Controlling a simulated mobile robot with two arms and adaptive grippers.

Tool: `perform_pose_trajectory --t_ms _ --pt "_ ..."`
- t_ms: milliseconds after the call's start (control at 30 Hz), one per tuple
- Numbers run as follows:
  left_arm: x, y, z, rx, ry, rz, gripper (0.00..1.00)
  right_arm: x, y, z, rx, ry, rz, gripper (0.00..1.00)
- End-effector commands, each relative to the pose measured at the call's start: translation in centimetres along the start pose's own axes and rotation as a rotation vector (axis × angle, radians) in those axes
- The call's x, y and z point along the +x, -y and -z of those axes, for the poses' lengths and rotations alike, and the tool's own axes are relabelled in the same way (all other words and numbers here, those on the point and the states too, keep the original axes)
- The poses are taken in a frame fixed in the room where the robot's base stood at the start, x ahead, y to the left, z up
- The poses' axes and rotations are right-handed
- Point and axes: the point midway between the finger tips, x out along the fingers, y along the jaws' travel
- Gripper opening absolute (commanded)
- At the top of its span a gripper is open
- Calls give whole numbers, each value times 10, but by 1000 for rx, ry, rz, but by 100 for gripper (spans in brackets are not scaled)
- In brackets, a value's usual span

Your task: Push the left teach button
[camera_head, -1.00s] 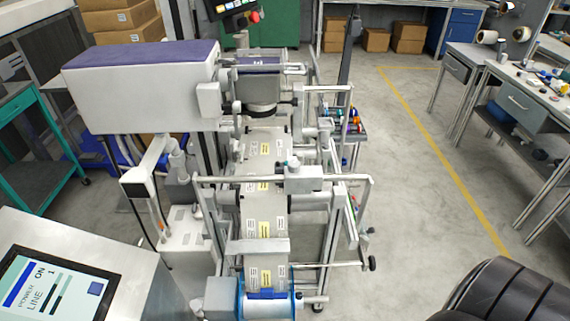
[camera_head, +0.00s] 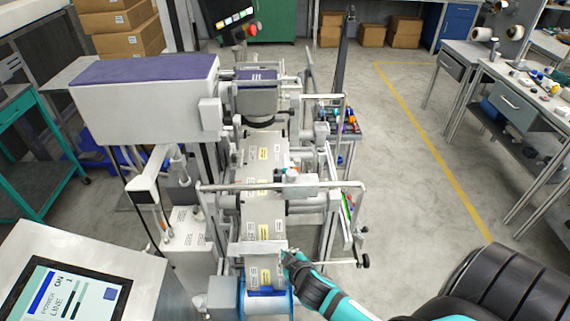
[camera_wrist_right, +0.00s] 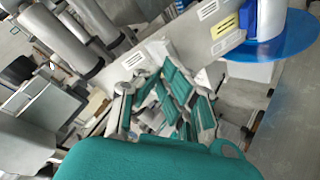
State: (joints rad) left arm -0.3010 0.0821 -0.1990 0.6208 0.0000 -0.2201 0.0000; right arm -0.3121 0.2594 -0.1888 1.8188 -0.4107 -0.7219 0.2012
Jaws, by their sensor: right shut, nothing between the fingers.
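The labelling machine's web (camera_head: 262,210), with white and yellow labels, runs down the middle of the head view. A cross rail carries a small grey sensor block (camera_head: 297,190). I cannot make out the left teach button in either view. My right gripper (camera_head: 287,257) is shut and empty, beside the right edge of the web's lower end, above the blue-flanged roll. In the wrist view its teal fingers (camera_wrist_right: 170,98) are closed in front of the labelled web (camera_wrist_right: 222,38). Whether it touches the machine cannot be told. My left gripper is not in view.
A touchscreen panel (camera_head: 62,297) stands at the lower left. The blue-flanged roll (camera_head: 268,303) is below the web; its blue disc (camera_wrist_right: 270,40) shows in the wrist view. Metal rails (camera_head: 345,187) stick out right of the web. Open floor (camera_head: 405,180) lies further right.

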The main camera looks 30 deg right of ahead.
Motion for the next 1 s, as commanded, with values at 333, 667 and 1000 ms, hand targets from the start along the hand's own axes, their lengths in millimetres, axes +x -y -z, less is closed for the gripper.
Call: perform_pose_trajectory --t_ms 333,667,1000 --pt "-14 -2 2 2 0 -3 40 -64 -100 204 -229 -583 -255 0" --pt "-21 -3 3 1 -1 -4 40 -108 -80 327 -1253 -1116 -130 0" --pt "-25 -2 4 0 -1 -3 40 -36 -207 257 -1928 -434 119 0"
